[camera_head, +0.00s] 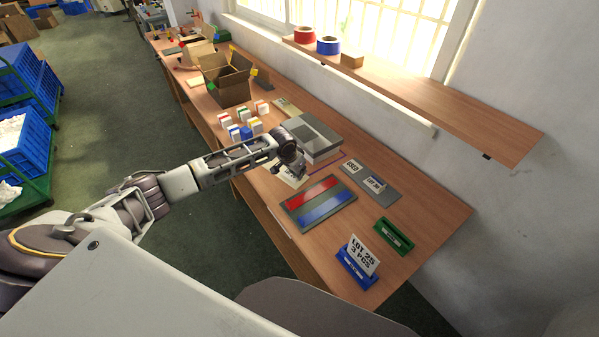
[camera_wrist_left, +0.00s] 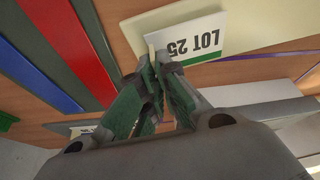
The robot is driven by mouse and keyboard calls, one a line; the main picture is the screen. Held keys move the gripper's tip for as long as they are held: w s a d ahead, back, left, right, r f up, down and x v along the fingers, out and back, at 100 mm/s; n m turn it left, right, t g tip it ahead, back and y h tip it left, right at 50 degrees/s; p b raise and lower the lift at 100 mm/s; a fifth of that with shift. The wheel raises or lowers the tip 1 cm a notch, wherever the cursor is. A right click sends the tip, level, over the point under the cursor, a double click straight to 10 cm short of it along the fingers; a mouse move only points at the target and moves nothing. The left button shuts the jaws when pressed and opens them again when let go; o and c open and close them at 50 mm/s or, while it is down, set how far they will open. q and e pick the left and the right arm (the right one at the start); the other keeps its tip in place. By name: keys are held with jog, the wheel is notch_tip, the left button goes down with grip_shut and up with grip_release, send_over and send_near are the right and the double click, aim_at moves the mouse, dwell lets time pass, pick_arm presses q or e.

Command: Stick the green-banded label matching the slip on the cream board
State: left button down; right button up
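The slip (camera_head: 364,256) reads "LOT 25 3 PCS" and stands in a blue holder at the table's front right. The green-banded label (camera_wrist_left: 195,42), reading "LOT 25", shows in the left wrist view. Its corner is between the fingertips of my left gripper (camera_wrist_left: 154,62), which are closed together on it. The cream board (camera_wrist_left: 270,22) lies just beyond the label; I cannot tell whether they touch. In the head view my left gripper (camera_head: 297,170) is low over the cream board (camera_head: 288,180) and hides part of it. My right gripper is not in view.
A tray with red and blue strips (camera_head: 318,200) lies in front. A grey machine block (camera_head: 312,138), several small boxes (camera_head: 246,132) and an open carton (camera_head: 228,85) stand behind.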

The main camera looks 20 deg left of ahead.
pick_arm(q)
jog(key=shift+f, duration=0.35)
dwell(0.7)
jog(key=c, duration=1.6)
grip_release()
jog(key=shift+o, duration=0.2)
jog(key=shift+r, duration=0.1)
jog(key=shift+r+p, duration=2.95)
jog(key=shift+p, duration=0.05)
